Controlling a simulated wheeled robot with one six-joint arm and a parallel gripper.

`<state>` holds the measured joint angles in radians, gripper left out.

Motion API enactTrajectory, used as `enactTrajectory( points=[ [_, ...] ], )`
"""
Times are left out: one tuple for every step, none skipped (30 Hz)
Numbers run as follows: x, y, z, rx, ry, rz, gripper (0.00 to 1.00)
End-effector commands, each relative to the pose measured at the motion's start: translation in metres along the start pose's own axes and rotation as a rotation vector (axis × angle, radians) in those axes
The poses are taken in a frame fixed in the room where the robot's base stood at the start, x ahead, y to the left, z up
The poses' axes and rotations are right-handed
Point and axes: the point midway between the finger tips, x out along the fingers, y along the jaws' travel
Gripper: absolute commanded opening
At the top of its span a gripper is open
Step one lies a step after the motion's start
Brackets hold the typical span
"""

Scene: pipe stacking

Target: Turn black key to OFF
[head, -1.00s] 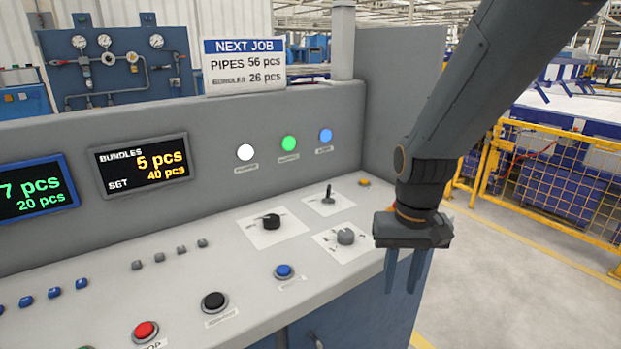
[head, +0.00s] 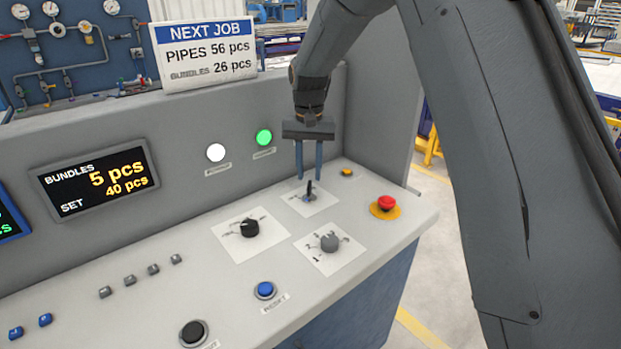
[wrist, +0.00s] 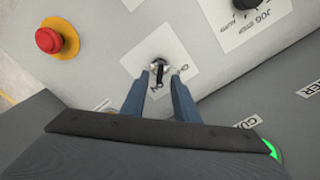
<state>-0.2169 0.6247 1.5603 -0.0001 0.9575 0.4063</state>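The black key (head: 309,190) stands upright in a switch on a small white label plate at the back right of the panel. In the wrist view the key (wrist: 159,76) shows between my finger tips, on its round metal lock. My gripper (head: 310,176) points down right over the key. Its two fingers are apart, one on each side of the key in the wrist view (wrist: 161,78); I cannot tell whether they touch it. The plate's lettering is partly hidden by the fingers, so the key's marked position is unclear.
A red mushroom button (head: 387,203) on a yellow base stands right of the key. A black selector knob (head: 250,228) and a grey selector knob (head: 330,242) are nearer. The panel's upright back wall (head: 190,175) rises behind, with lit white and green lamps.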

Motion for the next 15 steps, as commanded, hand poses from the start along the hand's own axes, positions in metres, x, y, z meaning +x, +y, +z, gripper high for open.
enactTrajectory(
  points=[
    [0.008, 0.0, 0.002, -0.001, -0.004, 0.002, 0.27],
    [0.012, 0.0, 0.001, -0.001, -0.003, 0.001, 0.27],
    [0.017, 0.0, 0.001, -0.001, -0.003, 0.001, 0.27],
    [0.021, 0.001, 0.001, 0.0, -0.003, 0.001, 0.27],
    [0.025, 0.001, 0.001, 0.0, -0.002, 0.001, 0.27],
    [0.029, 0.001, 0.001, 0.0, -0.001, 0.0, 0.27],
    [0.031, 0.001, 0.0, 0.001, -0.001, 0.0, 0.27],
    [0.034, 0.001, 0.0, 0.001, -0.001, 0.0, 0.27],
    [0.036, 0.001, 0.0, 0.001, 0.0, 0.0, 0.27],
    [0.038, 0.002, 0.0, 0.001, 0.0, 0.0, 0.27],
    [0.039, 0.002, 0.0, 0.002, 0.0, 0.0, 0.27],
    [0.04, 0.002, 0.0, 0.002, 0.001, 0.0, 0.27],
    [0.04, 0.002, -0.001, 0.002, 0.001, 0.0, 0.27],
    [0.04, 0.002, -0.001, 0.002, 0.001, 0.0, 0.27],
    [0.04, 0.002, -0.001, 0.002, 0.001, -0.001, 0.27]
  ],
)
